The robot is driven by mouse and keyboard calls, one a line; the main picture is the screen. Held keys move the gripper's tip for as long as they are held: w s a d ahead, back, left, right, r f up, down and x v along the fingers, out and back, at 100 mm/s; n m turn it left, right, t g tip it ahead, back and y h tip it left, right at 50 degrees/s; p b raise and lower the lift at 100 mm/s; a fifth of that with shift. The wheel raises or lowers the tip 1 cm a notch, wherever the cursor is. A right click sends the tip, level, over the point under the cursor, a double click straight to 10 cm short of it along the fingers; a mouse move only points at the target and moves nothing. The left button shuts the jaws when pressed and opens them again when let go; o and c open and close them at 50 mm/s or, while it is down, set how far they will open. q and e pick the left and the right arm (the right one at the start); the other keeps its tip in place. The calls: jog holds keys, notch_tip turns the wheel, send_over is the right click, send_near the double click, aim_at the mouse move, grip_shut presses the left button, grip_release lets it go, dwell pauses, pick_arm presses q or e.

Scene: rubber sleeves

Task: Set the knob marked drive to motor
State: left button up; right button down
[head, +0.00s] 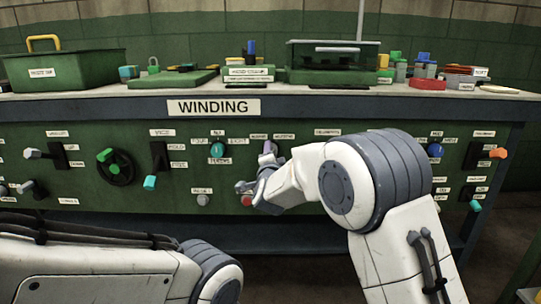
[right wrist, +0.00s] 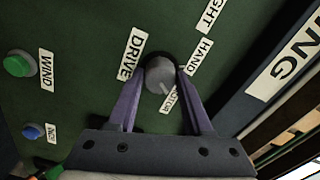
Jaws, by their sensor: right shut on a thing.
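The drive knob (right wrist: 157,78) is round and grey, and sits on the green panel in the right wrist view. A DRIVE label (right wrist: 130,53) is beside it, with a HAND label (right wrist: 201,57) and a partly covered MOTOR label (right wrist: 170,103) on its other side. A pale pointer mark on the knob appears to face the MOTOR label. My right gripper (right wrist: 160,82) is shut on the knob, one purple finger on each side. In the head view my right gripper (head: 269,160) is at the panel and hides most of the knob. My left gripper is out of view.
The panel holds a black round handwheel (head: 115,167), a teal knob (head: 217,150), a red button (head: 246,200) and several levers. In the right wrist view a green button (right wrist: 18,64) and a blue button (right wrist: 33,131) are at left. The bench top above carries boxes.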

jog(key=shift+c, duration=1.5)
grip_release()
jog(key=s+p, duration=0.3)
jog(key=s, duration=0.7)
jog(key=shift+s, duration=0.3)
